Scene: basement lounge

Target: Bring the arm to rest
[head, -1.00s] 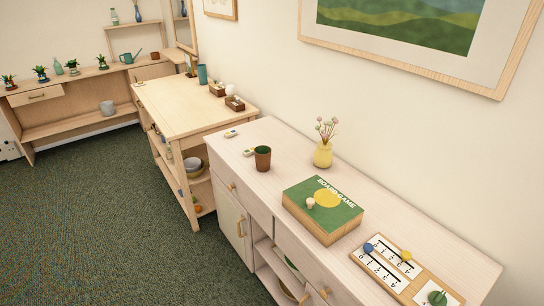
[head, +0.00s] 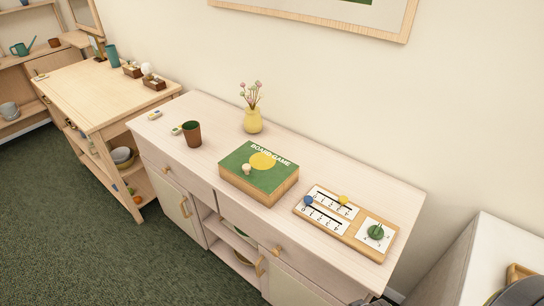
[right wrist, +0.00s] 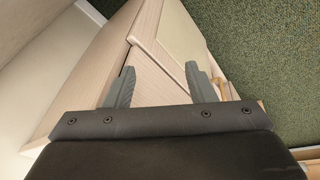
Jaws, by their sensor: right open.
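My right gripper (right wrist: 158,86) shows in the right wrist view with its two grey fingers apart and nothing between them. Behind the fingers are pale wood cabinet surfaces (right wrist: 165,28) and the dark green carpet (right wrist: 260,60). I cannot tell how far the fingers are from the wood. My left gripper is not in view. In the head view, a dark part at the bottom right corner may be mine.
A pale sideboard (head: 222,207) holds a brown cup (head: 192,134), a yellow vase (head: 253,122), a green board game box (head: 268,182) and a wooden scoring board (head: 355,236). A wooden table (head: 95,88) stands left. Carpet (head: 60,190) in front is clear.

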